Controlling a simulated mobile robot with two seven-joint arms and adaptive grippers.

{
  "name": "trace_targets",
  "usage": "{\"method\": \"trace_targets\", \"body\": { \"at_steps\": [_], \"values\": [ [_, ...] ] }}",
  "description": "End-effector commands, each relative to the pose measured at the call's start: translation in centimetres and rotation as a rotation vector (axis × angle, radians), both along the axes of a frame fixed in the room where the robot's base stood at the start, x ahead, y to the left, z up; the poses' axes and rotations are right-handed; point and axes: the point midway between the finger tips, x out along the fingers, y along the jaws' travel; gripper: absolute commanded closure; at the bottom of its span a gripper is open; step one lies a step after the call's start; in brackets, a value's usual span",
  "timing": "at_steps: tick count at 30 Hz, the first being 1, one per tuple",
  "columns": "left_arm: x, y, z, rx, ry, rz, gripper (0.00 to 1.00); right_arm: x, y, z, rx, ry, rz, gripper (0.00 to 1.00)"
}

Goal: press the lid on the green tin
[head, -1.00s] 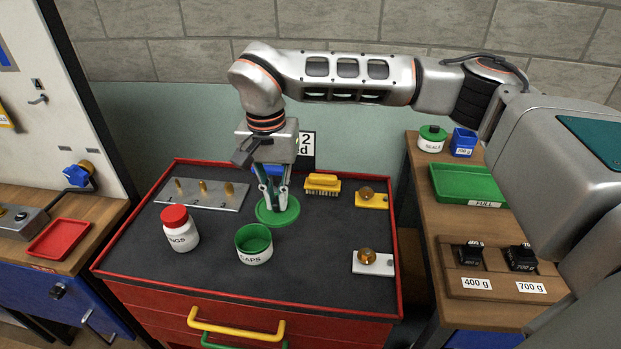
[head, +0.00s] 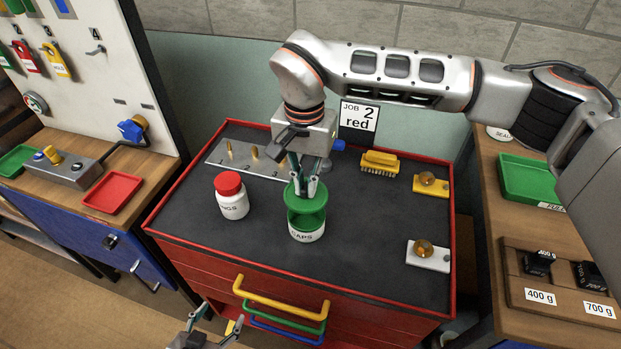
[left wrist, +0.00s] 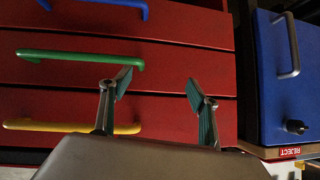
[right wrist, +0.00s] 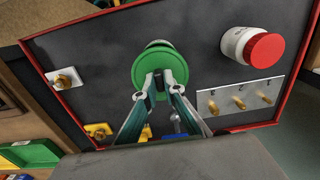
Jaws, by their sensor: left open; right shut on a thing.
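The green tin (head: 307,236), white with a CAPS label and a green rim, stands upright and open on the dark cabinet top. My right gripper (head: 305,188) is shut on the green lid (head: 306,198), a round disc held above the tin and overlapping its back part. The green inside still shows below the lid in the head view. In the right wrist view the lid (right wrist: 160,66) hides most of the tin (right wrist: 157,43). My left gripper (head: 217,320) is open and empty, low in front of the red drawers; the left wrist view shows its spread fingers (left wrist: 160,84).
A white jar with a red cap (head: 232,197) stands left of the tin. A plate with brass pegs (head: 245,160), a yellow brush (head: 380,162) and two plates with brass knobs (head: 428,256) lie around. Bare top lies right of the tin. Drawer handles (head: 280,297) stick out in front.

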Motion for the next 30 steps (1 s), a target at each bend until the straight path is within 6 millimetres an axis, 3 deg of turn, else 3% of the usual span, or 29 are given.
{"method": "trace_targets", "body": {
  "at_steps": [19,30],
  "values": [
    [1.4,-2.2,0.2,-0.027,-0.062,-0.045,0.39,0.0,-0.1,-5.3,-0.001,0.0,0.0,1.0],
    [1.4,-2.1,-0.1,-0.026,-0.061,-0.043,0.39,0.1,-0.1,-6.0,0.0,-0.001,-0.002,1.0]
  ]
}}
